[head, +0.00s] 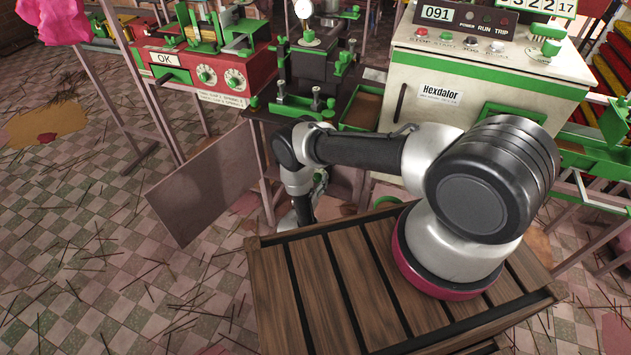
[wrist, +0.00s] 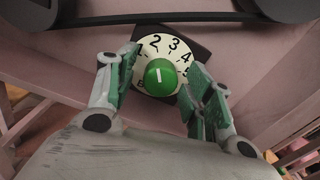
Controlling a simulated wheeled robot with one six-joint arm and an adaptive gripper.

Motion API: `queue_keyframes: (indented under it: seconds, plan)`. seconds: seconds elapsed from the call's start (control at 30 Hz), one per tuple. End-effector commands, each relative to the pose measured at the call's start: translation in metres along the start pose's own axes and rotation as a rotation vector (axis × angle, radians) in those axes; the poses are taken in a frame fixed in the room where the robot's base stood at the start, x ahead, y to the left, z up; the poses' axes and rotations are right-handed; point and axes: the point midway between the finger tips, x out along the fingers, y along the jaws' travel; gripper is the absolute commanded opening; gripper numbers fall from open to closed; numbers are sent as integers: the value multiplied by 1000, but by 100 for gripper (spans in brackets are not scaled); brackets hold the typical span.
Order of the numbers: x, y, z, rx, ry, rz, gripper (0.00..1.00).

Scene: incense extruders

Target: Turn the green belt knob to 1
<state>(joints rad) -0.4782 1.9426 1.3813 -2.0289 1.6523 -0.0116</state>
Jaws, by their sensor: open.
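The green knob (wrist: 166,82) sits at the middle of a round cream dial (wrist: 150,47) in the wrist view. Its short white mark runs nearly upright, its upper end toward the 2. The figures 2, 3 and 4 read clearly along the upper rim; a 5 is partly covered at the right. The 1 is not clear. My gripper (wrist: 160,78) is open, one green-padded finger on each side of the knob. Whether the pads touch it, I cannot tell. In the head view my arm reaches down past the slatted top, and I cannot make out this knob there.
A slatted wooden top (head: 330,285) lies below my arm. A cream machine (head: 405,75) stands behind, with a red machine (head: 165,65) bearing two other green-knobbed dials at the left. A blank panel (head: 205,185) leans near my arm. Thin sticks litter the tiled floor.

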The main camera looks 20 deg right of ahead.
Motion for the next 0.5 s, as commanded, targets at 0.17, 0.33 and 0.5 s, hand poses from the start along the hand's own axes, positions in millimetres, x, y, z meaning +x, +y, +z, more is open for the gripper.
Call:
queue_keyframes:
  seconds: [0.17, 0.33, 0.5]
  plan:
    - [0, 0, 0, 0, 0, 0, 42]
    - [0, 0, 0, 0, 0, 0, 12]
    - [0, 0, 0, -1, 0, 0, 6]
